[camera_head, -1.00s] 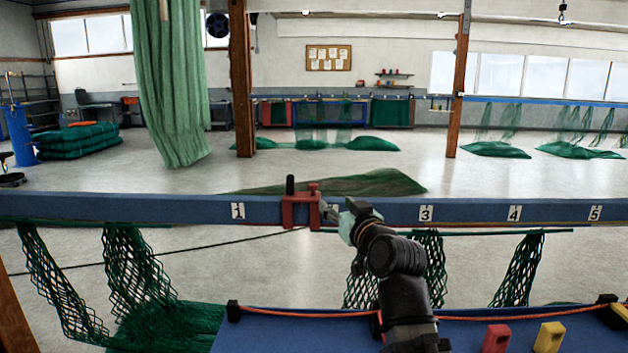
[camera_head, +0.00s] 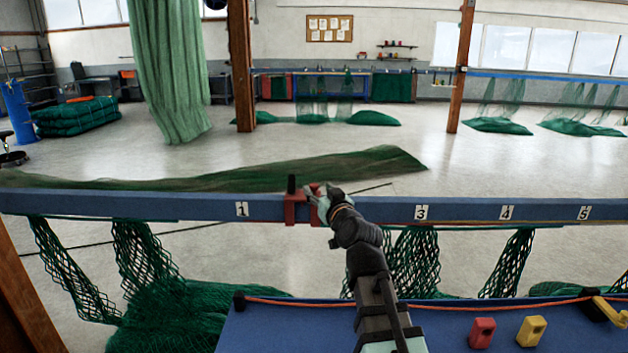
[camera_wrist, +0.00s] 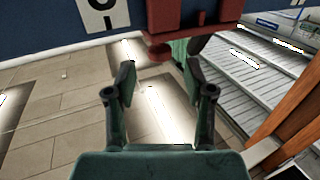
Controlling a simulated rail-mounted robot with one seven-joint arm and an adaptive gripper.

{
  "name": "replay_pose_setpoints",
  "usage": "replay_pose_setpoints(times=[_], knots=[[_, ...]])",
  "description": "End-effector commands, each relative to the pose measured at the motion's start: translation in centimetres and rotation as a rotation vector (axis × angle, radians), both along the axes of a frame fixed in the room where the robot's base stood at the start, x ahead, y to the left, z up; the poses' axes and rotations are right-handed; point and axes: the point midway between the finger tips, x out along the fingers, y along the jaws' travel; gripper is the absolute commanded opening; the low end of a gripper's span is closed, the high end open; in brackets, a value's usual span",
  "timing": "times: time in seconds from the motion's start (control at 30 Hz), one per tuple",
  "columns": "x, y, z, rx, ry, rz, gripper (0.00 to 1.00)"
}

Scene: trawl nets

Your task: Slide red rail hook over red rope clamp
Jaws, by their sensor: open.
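The red rail hook (camera_head: 294,208) sits on the blue rail (camera_head: 120,204), just right of the number 1 plate, with a black knob standing up on it. My gripper (camera_head: 314,196) is at the hook's right side, its fingers apart. In the wrist view, red metal (camera_wrist: 190,16) shows at the top, beyond the open fingers (camera_wrist: 160,82), and nothing is between the fingertips. Whether a finger touches the hook cannot be told. A red block, likely the red rope clamp (camera_head: 482,333), stands on the blue table at the front right, well away from my gripper.
A yellow block (camera_head: 531,331) stands beside the red one, and another yellow piece (camera_head: 609,312) lies at the right edge. An orange rope (camera_head: 400,306) runs along the table's back edge. Green nets (camera_head: 415,262) hang below the rail. The rail is clear around plate 3 (camera_head: 420,212).

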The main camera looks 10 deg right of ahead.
Motion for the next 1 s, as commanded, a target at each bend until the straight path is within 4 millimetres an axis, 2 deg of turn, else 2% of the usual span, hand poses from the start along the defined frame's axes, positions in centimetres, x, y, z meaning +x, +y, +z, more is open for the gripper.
replay_pose_setpoints(times=[0.03,0.1,0.3,0.7,0.73,0.87,0.9,1.0], knots=[[1.3,0.2,0.3,0.0,0.002,0.001,0.53],[2.3,0.3,0.2,0.001,0.001,0.0,0.53],[4.2,0.7,0.2,0.0,0.0,0.0,0.53],[4.7,0.8,0.0,0.0,0.0,0.0,0.53],[4.7,0.8,0.0,0.0,0.0,0.0,0.5],[4.7,0.8,0.0,0.0,0.0,0.0,0.04],[4.7,0.8,0.0,0.0,0.0,0.0,0.0],[4.7,0.8,0.0,0.0,0.0,0.0,0.0]])
